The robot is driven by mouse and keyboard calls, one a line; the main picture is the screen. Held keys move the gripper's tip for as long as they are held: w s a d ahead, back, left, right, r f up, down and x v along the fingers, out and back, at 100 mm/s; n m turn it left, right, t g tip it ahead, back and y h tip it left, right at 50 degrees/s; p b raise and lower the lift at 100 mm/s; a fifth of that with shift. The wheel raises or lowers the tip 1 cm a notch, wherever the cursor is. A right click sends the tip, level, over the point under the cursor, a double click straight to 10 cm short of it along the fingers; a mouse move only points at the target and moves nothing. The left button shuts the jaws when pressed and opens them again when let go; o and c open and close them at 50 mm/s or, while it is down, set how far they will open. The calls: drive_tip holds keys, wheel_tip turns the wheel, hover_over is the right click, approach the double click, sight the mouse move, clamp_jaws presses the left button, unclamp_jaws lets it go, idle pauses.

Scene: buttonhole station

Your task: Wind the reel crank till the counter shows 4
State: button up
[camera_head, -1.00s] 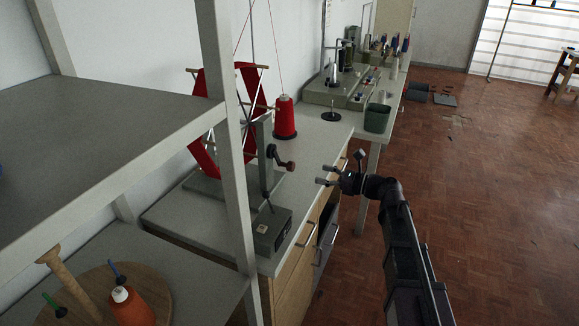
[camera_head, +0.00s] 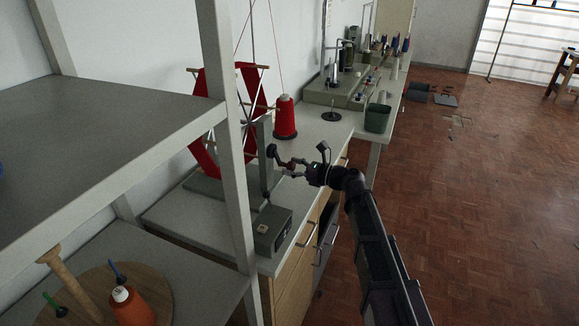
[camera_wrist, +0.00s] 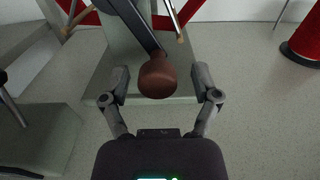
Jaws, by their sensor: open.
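The reel crank has a dark arm with a reddish-brown knob (camera_wrist: 157,77). In the head view the crank (camera_head: 272,151) sits on the right of the reel's grey post. My gripper (camera_head: 288,168) is open at the knob. In the wrist view my gripper (camera_wrist: 160,88) has a finger on each side of the knob, with gaps visible. The reel (camera_head: 213,130) carries red yarn and is partly hidden by a shelf post. The grey counter box (camera_head: 273,231) stands at the bench's near end; its reading is too small to make out.
A red thread cone (camera_head: 285,118) stands behind the crank. A green bin (camera_head: 377,117) is farther along the bench. A grey shelf unit (camera_head: 100,125) fills the left foreground.

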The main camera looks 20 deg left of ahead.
clamp_jaws()
drive_tip(key=shift+a, duration=0.15)
drive_tip(key=shift+s, duration=0.1)
